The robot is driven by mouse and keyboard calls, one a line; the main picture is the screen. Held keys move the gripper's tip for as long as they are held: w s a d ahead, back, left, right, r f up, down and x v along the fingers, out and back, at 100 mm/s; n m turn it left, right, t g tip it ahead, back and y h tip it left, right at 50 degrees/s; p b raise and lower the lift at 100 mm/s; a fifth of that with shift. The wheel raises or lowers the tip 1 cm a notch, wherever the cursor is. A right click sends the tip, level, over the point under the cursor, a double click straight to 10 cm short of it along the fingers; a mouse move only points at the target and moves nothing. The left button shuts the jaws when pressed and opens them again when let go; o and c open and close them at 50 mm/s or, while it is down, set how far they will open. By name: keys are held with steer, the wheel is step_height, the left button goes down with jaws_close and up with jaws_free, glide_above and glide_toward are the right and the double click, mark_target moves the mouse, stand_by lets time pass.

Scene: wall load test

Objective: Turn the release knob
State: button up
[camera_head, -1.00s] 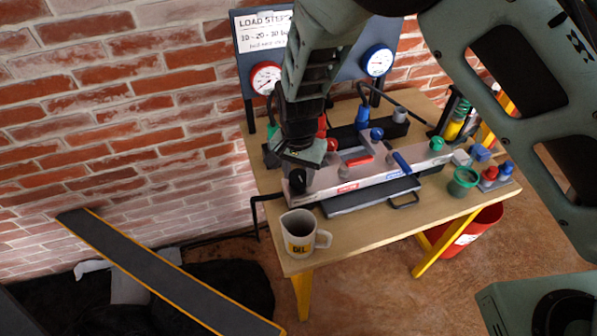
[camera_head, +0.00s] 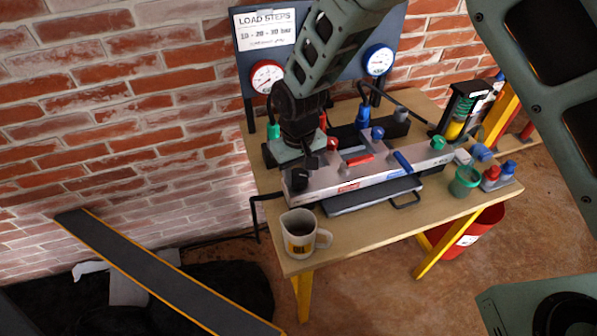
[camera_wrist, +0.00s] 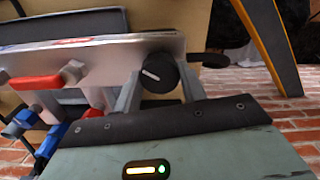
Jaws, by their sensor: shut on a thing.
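The release knob (camera_head: 299,180) is a round black knob at the left end of the silver manifold block (camera_head: 345,178). In the wrist view the knob (camera_wrist: 159,72) shows a short white line, lying aslant, on its face. My gripper (camera_head: 301,170) is at the knob, coming from above and behind it. In the wrist view my gripper (camera_wrist: 160,86) has one grey finger on each side of the knob and is shut on it. The knob's rear and the finger contacts are partly hidden.
A red lever (camera_wrist: 36,82) stands beside the knob on the block. A mug (camera_head: 299,236) stands at the table's near left corner. Two gauges, red (camera_head: 267,77) and blue (camera_head: 377,60), sit on the panel behind. A green cup (camera_head: 464,181) is at the right.

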mark_target(299, 174)
steer(key=n, duration=0.6)
steer(key=shift+n, duration=0.4)
stand_by(0.3)
steer(key=o, duration=1)
steer(key=shift+r, duration=0.1)
step_height(299, 174, up, 17)
steer(key=shift+r+b, duration=0.15)
steer(key=shift+b, duration=1)
steer(key=s+d+m, duration=0.1)
steer(key=s+d, duration=0.3)
steer(key=s, duration=0.4)
steer(key=s+d+m, duration=0.2)
steer(key=s+d, duration=0.2)
steer(key=s, duration=0.4)
steer(key=s+d+m, duration=0.1)
steer(key=s+d, duration=0.3)
steer(key=s, duration=0.4)
steer(key=shift+s+f+y, duration=0.15)
steer(key=shift+f+y, duration=0.05)
steer(key=shift+y, duration=0.1)
